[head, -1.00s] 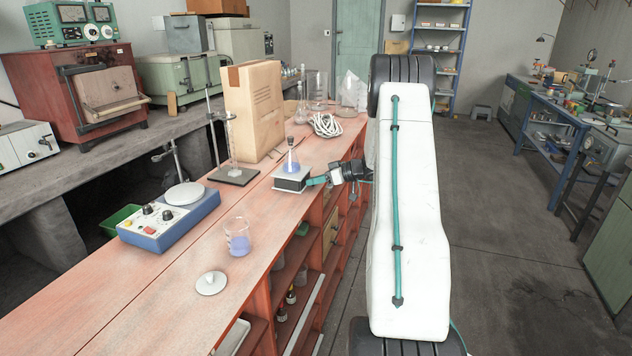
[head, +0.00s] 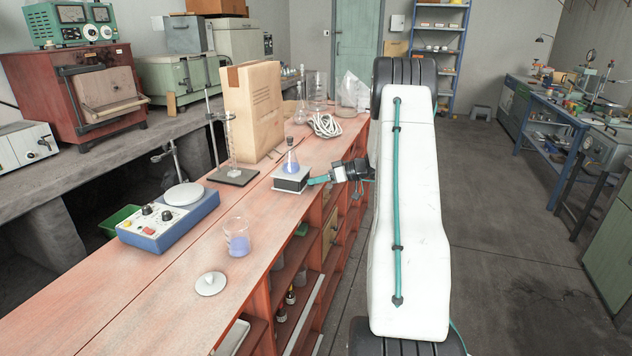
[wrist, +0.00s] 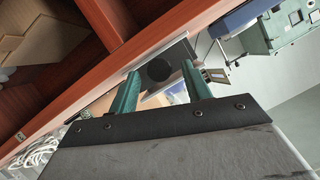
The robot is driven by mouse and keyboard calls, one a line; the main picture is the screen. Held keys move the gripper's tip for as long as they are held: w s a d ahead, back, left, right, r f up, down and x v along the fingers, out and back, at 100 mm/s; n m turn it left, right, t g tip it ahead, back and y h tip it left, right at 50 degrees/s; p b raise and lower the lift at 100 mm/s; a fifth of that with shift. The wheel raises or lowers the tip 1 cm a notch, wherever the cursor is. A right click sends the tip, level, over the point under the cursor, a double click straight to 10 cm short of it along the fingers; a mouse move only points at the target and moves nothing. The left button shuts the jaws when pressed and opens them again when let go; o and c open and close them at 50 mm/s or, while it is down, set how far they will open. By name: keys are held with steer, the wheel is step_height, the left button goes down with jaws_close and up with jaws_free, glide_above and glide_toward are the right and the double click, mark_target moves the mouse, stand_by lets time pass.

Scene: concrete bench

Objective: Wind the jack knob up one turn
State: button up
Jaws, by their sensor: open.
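The lab jack (head: 291,179) stands near the right edge of the red-brown bench, with a stoppered flask (head: 291,164) holding blue liquid on its top plate. In the head view my gripper (head: 313,181) is at the jack's right side and its teal fingers hide the knob there. In the wrist view the dark round knob (wrist: 158,70) shows between the fingertips of my gripper (wrist: 161,73). The fingers are open, one on each side of it. I cannot tell whether either finger touches it.
A beaker with blue liquid (head: 237,236), a white lid (head: 210,284) and a hotplate stirrer (head: 172,216) stand nearer on the bench. Open floor lies right.

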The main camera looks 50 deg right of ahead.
steer(key=v, duration=0.6)
steer(key=shift+s+r, duration=0.2)
steer(key=shift+s, duration=0.05)
steer(key=shift+d, duration=0.15)
step_height(320, 180, down, 4)
steer(key=s+t, duration=0.1)
steer(key=t, duration=0.1)
steer(key=w+a+n+t, duration=0.1)
steer(key=w, duration=0.1)
steer(key=w+a+n+t, duration=0.1)
steer(key=w, duration=0.1)
steer(key=w+a+n, duration=0.1)
steer(key=w+a, duration=0.1)
steer(key=w, duration=0.1)
steer(key=shift+r+t, duration=0.2)
steer(key=shift+t, duration=0.2)
